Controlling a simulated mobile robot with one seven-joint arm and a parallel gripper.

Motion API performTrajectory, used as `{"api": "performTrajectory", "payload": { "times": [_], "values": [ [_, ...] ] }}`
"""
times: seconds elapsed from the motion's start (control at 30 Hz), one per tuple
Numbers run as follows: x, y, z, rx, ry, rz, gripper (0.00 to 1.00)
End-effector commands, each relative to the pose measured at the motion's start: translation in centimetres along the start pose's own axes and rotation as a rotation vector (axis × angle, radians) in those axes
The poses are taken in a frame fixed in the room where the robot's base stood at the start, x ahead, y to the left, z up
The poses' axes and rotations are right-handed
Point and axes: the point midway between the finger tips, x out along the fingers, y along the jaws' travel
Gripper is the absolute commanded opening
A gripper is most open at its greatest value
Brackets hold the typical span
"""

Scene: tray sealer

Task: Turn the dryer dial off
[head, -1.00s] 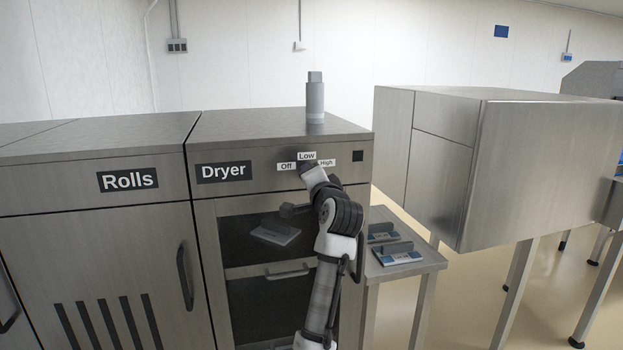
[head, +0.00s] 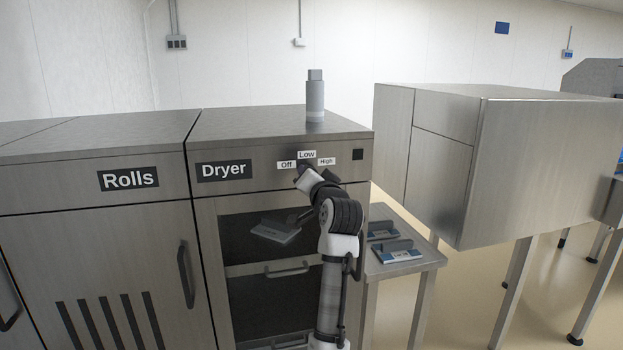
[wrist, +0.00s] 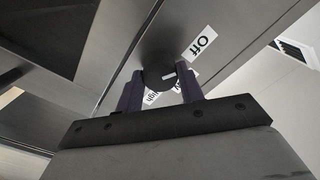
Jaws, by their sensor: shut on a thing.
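The dryer (head: 248,133) is a steel cabinet with a black "Dryer" label and "Off" (head: 286,165), "Low" (head: 306,155) and "High" (head: 327,161) labels on its front panel. The dial is mostly hidden by my gripper (head: 303,174) in the head view. In the wrist view the dial (wrist: 153,72) is a dark round knob with a short white mark. My gripper's dark fingers (wrist: 160,90) stand on either side of it, shut on it. The mark points right in that view, below the "Off" label (wrist: 200,42). The "High" label is partly covered.
A grey bottle (head: 315,98) stands on the dryer top. The dryer's open front holds a tray-like item (head: 275,231). A side table (head: 425,258) with blue-and-grey items is to the right, then a large steel box machine (head: 540,165). The rolls cabinet (head: 95,235) is left.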

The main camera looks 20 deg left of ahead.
Motion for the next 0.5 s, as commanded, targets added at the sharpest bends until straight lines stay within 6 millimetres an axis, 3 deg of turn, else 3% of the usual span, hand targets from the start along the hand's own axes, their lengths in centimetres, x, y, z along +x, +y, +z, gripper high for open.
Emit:
{"api": "performTrajectory", "payload": {
  "times": [0.2,0.23,0.37,0.5],
  "values": [
    [0.02,0.11,0.17,-0.002,-0.004,0.003,0.15],
    [0.02,0.11,0.17,-0.002,-0.004,0.003,0.40],
    [0.02,0.09,0.13,-0.001,-0.003,0.002,0.57],
    [0.01,0.05,0.07,-0.001,-0.001,0.001,0.59]
  ]
}}
